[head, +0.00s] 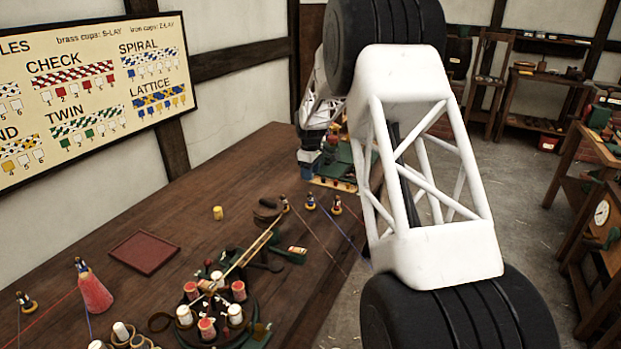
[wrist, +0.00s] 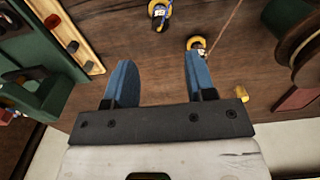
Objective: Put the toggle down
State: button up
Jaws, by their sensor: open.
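My gripper (wrist: 158,72) is open, with its two blue fingers apart and nothing between them. It is above the dark wooden table; in the head view it shows at the table's far end (head: 309,160), partly hidden by my arm. The strip also shows in the head view (head: 333,184). I cannot tell whether one of these pegs is the toggle.
Bobbins with yarn (wrist: 197,43) stand just beyond the fingers. A yellow cylinder (head: 218,213), a dark reel (head: 268,209) and a red tray (head: 144,252) are on the table. A stand of spools (head: 207,311) is nearer. Green machinery (wrist: 35,85) is at left in the wrist view.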

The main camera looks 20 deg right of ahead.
jog(key=shift+r, duration=0.15)
dwell(0.5)
jog(key=s+a+r+m, duration=0.25)
jog(key=s+r, duration=0.35)
jog(key=s, duration=0.4)
jog(key=s+a+r+m+t, duration=0.1)
jog(key=s+a+r, duration=0.4)
jog(key=s, duration=0.4)
jog(key=s+a+r+m, duration=0.1)
jog(key=s+a+r, duration=0.1)
jog(key=s+r, duration=0.7)
jog(key=s+a+f+m, duration=0.1)
jog(key=s+a+m, duration=0.1)
jog(key=s, duration=1.4)
jog(key=s+a+f+m+t, duration=0.1)
jog(key=s+a+f+m, duration=0.1)
jog(key=s, duration=1.4)
jog(key=shift+s+a+f+m+t, duration=0.25)
jog(key=shift+s+a+m+t, duration=0.05)
jog(key=shift+s+m, duration=0.1)
jog(key=shift+o, duration=0.5)
